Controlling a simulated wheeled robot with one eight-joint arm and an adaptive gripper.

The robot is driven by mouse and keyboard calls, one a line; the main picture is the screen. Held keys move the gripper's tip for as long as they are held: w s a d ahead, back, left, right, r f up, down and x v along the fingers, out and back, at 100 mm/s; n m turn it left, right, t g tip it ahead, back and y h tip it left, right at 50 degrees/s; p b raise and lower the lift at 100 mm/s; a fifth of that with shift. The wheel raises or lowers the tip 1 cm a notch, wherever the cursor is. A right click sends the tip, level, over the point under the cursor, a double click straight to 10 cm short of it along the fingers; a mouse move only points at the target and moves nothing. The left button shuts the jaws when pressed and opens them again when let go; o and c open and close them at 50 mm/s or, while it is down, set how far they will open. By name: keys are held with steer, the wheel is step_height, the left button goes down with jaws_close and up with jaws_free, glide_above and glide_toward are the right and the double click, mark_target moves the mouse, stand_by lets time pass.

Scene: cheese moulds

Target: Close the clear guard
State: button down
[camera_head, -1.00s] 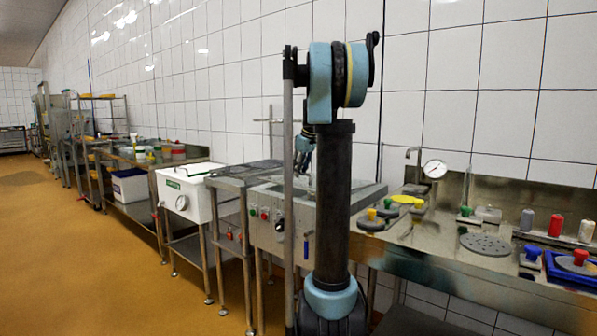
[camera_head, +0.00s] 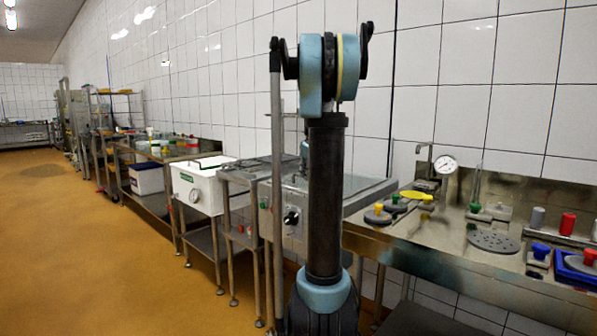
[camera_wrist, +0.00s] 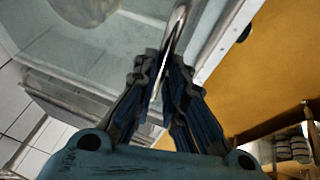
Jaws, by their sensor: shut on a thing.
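In the wrist view my gripper (camera_wrist: 168,65) has its dark ribbed fingers closed around a shiny metal bar (camera_wrist: 179,22), which looks like the guard's handle. The clear guard (camera_wrist: 125,48) appears as a see-through greyish panel behind and left of the fingers, with a pale edge on the right. Its exact angle is hard to tell. In the head view a steel machine (camera_head: 292,196) with a black knob stands behind my arm. My arm hides the fingers, the handle and most of the guard there.
A white vat (camera_head: 202,190) on a steel stand is left of the machine. To the right is a steel bench (camera_head: 440,238) with a pressure gauge (camera_head: 445,164), a perforated disc (camera_head: 493,242) and several coloured-knobbed pieces. The orange floor at left is open.

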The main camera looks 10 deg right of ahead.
steer(key=shift+f, duration=0.2)
steer(key=c, duration=1.7)
jaws_free()
steer(key=shift+a, duration=0.1)
steer(key=shift+o, duration=0.2)
steer(key=shift+r, duration=0.1)
steer(key=v, duration=1.1)
steer(key=shift+r, duration=0.3)
steer(key=shift+s, duration=0.1)
